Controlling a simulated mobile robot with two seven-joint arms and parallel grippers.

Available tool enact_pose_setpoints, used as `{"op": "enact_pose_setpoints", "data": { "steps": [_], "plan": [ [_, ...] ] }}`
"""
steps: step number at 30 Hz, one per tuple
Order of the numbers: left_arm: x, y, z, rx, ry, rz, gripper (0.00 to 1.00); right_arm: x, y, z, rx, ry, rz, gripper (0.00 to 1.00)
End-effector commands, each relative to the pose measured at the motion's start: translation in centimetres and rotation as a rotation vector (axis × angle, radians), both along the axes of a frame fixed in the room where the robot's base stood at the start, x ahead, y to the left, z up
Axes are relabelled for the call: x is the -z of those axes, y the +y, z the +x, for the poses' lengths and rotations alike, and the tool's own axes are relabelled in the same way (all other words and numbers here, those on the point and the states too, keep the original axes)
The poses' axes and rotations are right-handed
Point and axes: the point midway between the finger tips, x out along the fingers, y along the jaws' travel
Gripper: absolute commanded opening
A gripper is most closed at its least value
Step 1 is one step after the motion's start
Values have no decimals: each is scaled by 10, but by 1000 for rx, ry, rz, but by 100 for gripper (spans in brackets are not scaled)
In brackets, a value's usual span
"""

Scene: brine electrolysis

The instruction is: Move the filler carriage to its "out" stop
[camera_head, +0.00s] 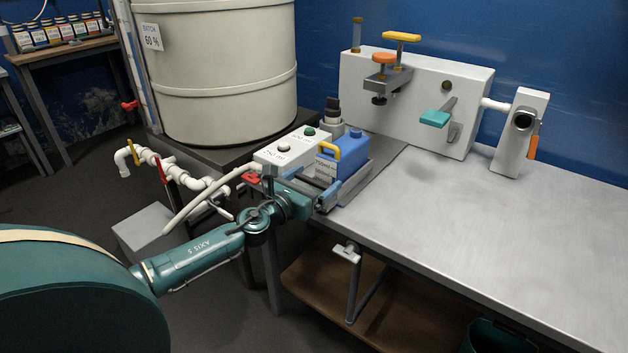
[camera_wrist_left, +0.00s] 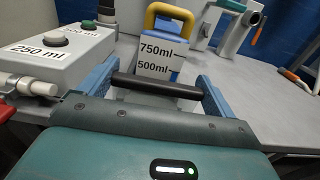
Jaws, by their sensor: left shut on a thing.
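The filler carriage (camera_head: 352,189) is a blue-grey tray at the left end of the steel bench, beside the button box. A blue jug (camera_head: 350,165) with a yellow handle stands upright on it. The jug's 750ml and 500ml marks show in the left wrist view (camera_wrist_left: 160,60). A black handle bar (camera_wrist_left: 158,87) crosses in front of the jug. My left gripper (camera_head: 314,194) reaches in from the left and is shut on this bar. The stops of the carriage cannot be made out. My right gripper is not in view.
The button box (camera_head: 290,150), with a 250 ml label, stands close on the left. White pipes with red and yellow valves (camera_head: 164,170) lie beside my arm. A grey panel (camera_head: 420,95) with clamps stands behind. The bench (camera_head: 500,240) is clear to the right.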

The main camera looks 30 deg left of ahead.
Motion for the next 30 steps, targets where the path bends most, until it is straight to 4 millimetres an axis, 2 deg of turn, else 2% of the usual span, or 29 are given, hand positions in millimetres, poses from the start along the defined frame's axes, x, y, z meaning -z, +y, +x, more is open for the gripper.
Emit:
{"op": "enact_pose_setpoints", "data": {
  "steps": [12,13,16,25,30],
  "plan": [
    [3,-1,-2,3,7,0,50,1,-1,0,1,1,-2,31],
    [4,-1,-2,3,7,0,92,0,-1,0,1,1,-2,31],
    [3,-1,-2,3,6,-1,100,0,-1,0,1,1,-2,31],
    [2,0,-4,1,4,0,100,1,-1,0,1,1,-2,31],
    [3,1,-22,3,6,1,100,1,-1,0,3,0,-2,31]
  ]
}}
